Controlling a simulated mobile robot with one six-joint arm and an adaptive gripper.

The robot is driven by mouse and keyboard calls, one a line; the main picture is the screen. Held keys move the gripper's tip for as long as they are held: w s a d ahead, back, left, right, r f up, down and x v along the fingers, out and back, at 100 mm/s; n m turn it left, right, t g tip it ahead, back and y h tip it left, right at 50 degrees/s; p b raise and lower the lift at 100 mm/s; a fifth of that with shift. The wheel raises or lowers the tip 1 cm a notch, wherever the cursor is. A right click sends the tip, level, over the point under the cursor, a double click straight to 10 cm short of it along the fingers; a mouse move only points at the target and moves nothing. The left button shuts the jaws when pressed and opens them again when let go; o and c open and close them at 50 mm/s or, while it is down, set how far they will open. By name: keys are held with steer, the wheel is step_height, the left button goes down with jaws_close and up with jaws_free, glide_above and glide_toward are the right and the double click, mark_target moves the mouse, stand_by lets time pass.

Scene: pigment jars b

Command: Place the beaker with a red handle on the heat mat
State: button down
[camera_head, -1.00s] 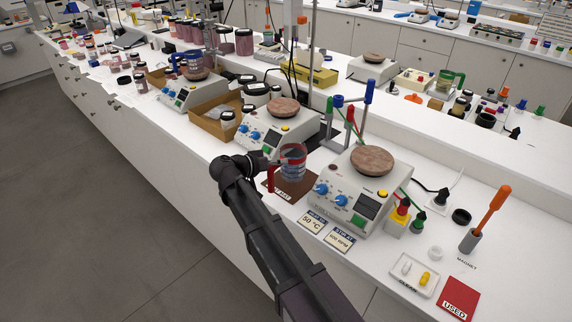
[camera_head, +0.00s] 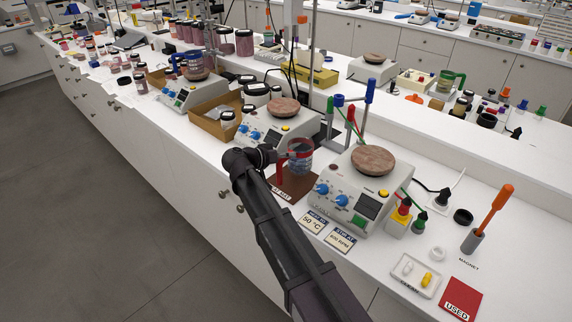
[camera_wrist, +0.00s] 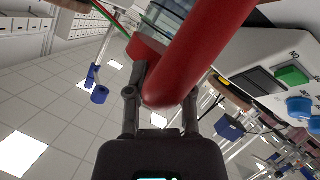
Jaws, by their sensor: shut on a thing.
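The clear beaker (camera_head: 301,158) with a red rim stands roughly upright in the head view, in front of the middle hotplates. Its red handle (camera_head: 282,162) points left, toward my gripper (camera_head: 274,160). In the wrist view the red handle (camera_wrist: 200,50) fills the upper middle, and my gripper (camera_wrist: 160,100) is shut on it. Part of the glass (camera_wrist: 165,18) shows behind the handle. The brown heat mat (camera_head: 296,189) lies just below and in front of the beaker. I cannot tell whether the beaker's base touches the mat or hangs over its back part.
A hotplate (camera_head: 345,203) stands close to the right of the beaker, and another (camera_head: 258,133) stands behind left. Coloured-tipped rods (camera_head: 350,118) rise behind the beaker. Label cards (camera_head: 325,231) lie right of the mat. The bench front edge is near my arm.

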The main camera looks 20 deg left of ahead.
mark_target(293, 162)
steer(key=shift+f+b, duration=1.2)
steer(key=shift+f, duration=0.25)
steer(key=shift+f, duration=0.2)
steer(key=c, duration=0.5)
jaws_free()
steer(key=shift+r, duration=0.2)
steer(key=shift+s+a+r, duration=0.1)
steer(key=shift+s, duration=0.1)
steer(key=p+v, duration=0.4)
steer(key=v, duration=0.7)
steer(key=shift+s, duration=0.25)
steer(key=shift+a, duration=0.15)
